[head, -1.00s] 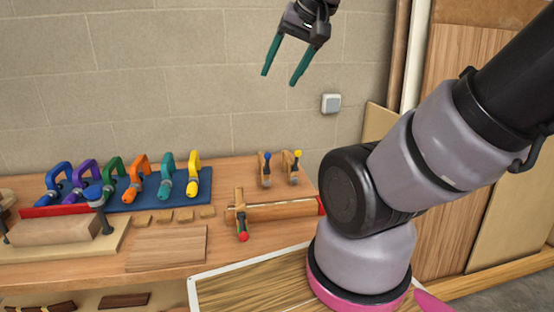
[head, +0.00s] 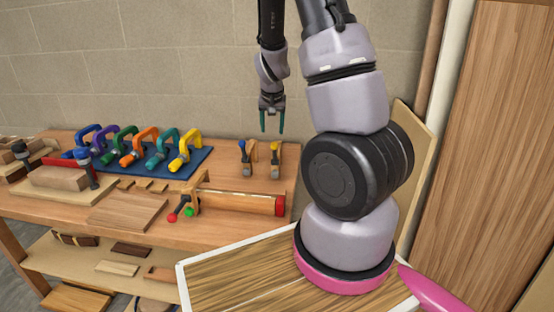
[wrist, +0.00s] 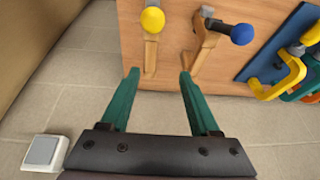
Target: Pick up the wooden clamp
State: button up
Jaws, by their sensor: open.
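Two small wooden clamps stand at the back right of the workbench. One has a blue knob (head: 246,159) and the other a yellow knob (head: 275,162). The wrist view shows the yellow-knobbed clamp (wrist: 150,52) and the blue-knobbed clamp (wrist: 205,45) ahead of the fingertips. Another wooden clamp (head: 196,186), with red and green ball ends, sits at the left end of a wooden roll (head: 240,201). My gripper (head: 271,129) points down, open and empty, above the two small clamps. Its green fingers (wrist: 160,76) are apart, touching nothing.
Several coloured clamps stand on a blue board (head: 201,158) to the left. A wooden block (head: 58,178) and a flat board (head: 127,210) lie on the workbench (head: 232,236). The block wall is close behind; a white wall box (wrist: 44,152) shows in the wrist view.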

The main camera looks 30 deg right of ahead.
aim_at(277, 159)
jog(key=x, duration=0.2)
jog(key=d+x, duration=0.1)
jog(key=x, duration=0.4)
jog(key=shift+s+d+f, duration=0.1)
jog(key=shift+s+d, duration=0.1)
jog(key=shift+s, duration=0.05)
jog(key=shift+h, duration=0.3)
jog(key=shift+x, duration=3.1)
jog(key=shift+s, duration=0.1)
grip_shut()
